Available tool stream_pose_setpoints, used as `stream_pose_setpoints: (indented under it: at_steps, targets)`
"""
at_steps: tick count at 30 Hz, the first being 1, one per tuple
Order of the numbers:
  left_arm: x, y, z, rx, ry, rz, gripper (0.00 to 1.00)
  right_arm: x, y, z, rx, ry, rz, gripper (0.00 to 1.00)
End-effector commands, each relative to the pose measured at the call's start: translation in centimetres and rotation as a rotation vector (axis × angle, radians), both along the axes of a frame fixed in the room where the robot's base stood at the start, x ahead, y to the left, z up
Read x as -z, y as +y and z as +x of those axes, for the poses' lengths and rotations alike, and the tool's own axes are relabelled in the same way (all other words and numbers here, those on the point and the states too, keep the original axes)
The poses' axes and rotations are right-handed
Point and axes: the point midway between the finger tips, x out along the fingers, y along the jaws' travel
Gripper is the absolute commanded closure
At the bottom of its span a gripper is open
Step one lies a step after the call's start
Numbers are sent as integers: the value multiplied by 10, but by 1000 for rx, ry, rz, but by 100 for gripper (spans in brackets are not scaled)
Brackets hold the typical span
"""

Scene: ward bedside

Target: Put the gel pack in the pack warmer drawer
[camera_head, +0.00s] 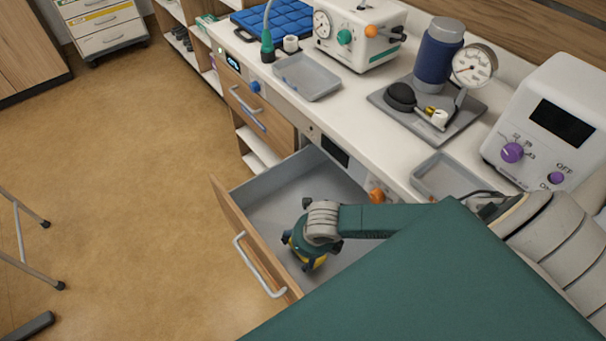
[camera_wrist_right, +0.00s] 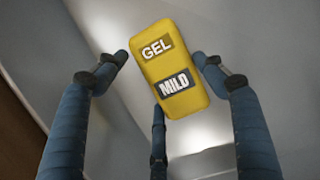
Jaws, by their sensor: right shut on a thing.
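The gel pack (camera_wrist_right: 170,70) is a small yellow block labelled GEL and MILD. It sits between the blue fingers of my right gripper (camera_wrist_right: 165,85) in the right wrist view. In the head view, my right gripper (camera_head: 306,254) is inside the open drawer, near its front panel, and only a little yellow of the gel pack (camera_head: 320,262) shows below it. The gripper is shut on the pack. The drawer (camera_head: 262,205) has a grey inside, a wooden front and a metal handle. I cannot tell whether the pack touches the drawer floor. My left gripper is not in view.
An orange knob (camera_head: 376,195) and a dark display (camera_head: 335,150) are on the panel above the open drawer. A shut drawer (camera_head: 250,106) with a blue knob above it is farther along. The counter holds grey trays (camera_head: 308,78), a gauge (camera_head: 473,66) and white devices (camera_head: 550,120).

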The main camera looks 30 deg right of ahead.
Motion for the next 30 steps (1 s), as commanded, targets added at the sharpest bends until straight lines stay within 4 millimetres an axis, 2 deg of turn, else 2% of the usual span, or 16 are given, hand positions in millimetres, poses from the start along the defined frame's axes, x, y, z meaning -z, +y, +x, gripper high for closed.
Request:
stream_pose_setpoints:
  at_steps: [2,3,6,17,23,30]
  targets:
    - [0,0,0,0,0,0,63,0,0,1,0,-2,1,63]
    - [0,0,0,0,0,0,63,0,0,0,0,-1,0,28]
    - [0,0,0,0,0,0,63,0,0,0,0,-1,0,12]
    - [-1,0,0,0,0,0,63,-4,0,1,1,-2,1,12]
    - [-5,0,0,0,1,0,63,-34,-1,-4,-3,-5,0,12]
    - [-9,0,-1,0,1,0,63,-86,-2,-18,-1,-5,0,12]
